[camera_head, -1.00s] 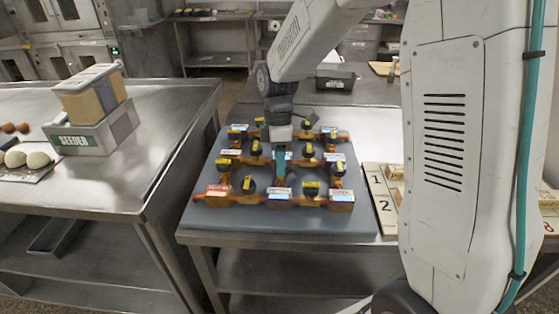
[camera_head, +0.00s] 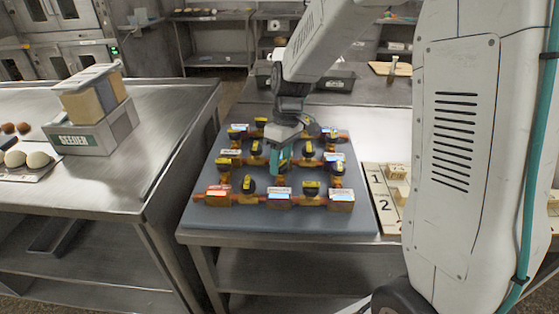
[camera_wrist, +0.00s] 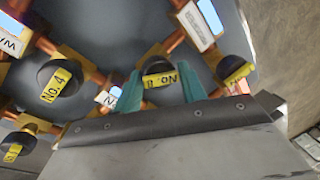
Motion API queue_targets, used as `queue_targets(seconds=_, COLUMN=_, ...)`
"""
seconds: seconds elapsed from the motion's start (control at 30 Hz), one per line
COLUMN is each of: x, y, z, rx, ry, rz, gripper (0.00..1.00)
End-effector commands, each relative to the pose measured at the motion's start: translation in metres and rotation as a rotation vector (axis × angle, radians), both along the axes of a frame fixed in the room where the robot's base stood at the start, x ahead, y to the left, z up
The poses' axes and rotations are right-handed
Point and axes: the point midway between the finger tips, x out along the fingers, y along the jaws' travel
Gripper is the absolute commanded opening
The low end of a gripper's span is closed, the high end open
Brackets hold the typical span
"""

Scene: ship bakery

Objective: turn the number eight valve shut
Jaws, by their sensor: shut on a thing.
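The number eight valve (camera_wrist: 160,80) has a dark round knob with a yellow strip, which reads upside down in the wrist view, its digit partly covered. My gripper (camera_wrist: 160,92) has teal fingers on either side of this knob and is shut on it. In the head view my gripper (camera_head: 280,162) reaches down into the middle of the pipe board (camera_head: 215,216) and hides most of the valve it holds. The number four valve (camera_wrist: 58,82) is to the left in the wrist view, its yellow strip steeply slanted.
Several other yellow-striped valves and copper pipes with labelled blocks crowd around my gripper. A numbered wooden board (camera_head: 378,190) lies right of the pipe board. A seeder box (camera_head: 90,138) stands on the left table (camera_head: 150,120), across a gap.

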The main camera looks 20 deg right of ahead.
Motion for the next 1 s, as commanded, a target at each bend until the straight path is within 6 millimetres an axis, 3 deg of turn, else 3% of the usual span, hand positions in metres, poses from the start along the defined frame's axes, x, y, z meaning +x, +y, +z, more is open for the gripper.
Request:
queue_targets(seconds=0.6, x=0.0009, y=-0.0061, z=0.002, rx=-0.003, ry=-0.013, rz=-0.581, gripper=0.18)
queue_targets(seconds=1.0, x=-0.0011, y=-0.0068, z=0.0014, rx=-0.003, ry=-0.011, rz=-0.846, gripper=0.18)
